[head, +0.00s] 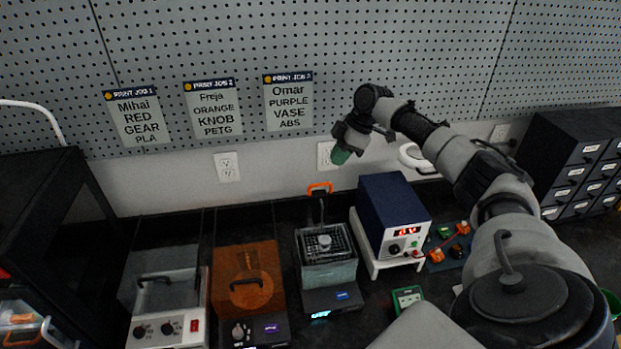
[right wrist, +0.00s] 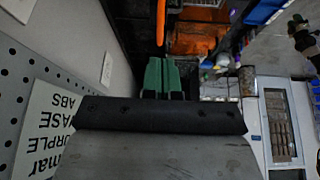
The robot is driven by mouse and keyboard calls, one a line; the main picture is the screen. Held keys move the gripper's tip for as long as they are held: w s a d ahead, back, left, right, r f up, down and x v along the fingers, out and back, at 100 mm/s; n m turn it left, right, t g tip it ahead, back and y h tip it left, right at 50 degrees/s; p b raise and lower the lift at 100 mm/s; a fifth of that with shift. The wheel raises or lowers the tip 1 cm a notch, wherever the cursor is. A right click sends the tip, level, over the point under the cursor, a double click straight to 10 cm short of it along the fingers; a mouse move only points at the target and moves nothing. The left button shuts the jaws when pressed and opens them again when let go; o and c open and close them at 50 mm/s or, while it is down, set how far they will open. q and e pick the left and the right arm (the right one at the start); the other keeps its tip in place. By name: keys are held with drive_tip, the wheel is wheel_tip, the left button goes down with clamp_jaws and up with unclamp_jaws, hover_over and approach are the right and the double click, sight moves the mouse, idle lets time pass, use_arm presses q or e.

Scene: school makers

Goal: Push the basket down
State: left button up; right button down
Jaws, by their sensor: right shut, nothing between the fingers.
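The basket (head: 321,248) is a dark wire mesh holding a small grey part, at the top of a clear tank on a dark base. Its dark stem rises at the back to an orange handle (head: 321,188). My right gripper (head: 340,157) has green fingers, which are shut and empty. In the head view it is up near the wall, above and slightly right of the handle. The green fingers (right wrist: 165,78) also show in the right wrist view, with an orange bar (right wrist: 160,24), likely the handle, beyond their tips. My left gripper is not in view.
A blue power supply (head: 393,212) on a white stand is right of the tank. An orange-lidded box (head: 248,283) and a heater-like unit with a clear lid (head: 163,280) are to its left. The pegboard wall (head: 330,50) is close behind my gripper.

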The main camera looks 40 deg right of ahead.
sight(322, 184)
drive_tip(key=b+x, duration=0.4)
drive_tip(key=x, duration=0.2)
drive_tip(key=shift+w+a+f+b, duration=0.1)
drive_tip(key=shift+a+f+b, duration=0.15)
drive_tip(key=shift+f+b, duration=0.3)
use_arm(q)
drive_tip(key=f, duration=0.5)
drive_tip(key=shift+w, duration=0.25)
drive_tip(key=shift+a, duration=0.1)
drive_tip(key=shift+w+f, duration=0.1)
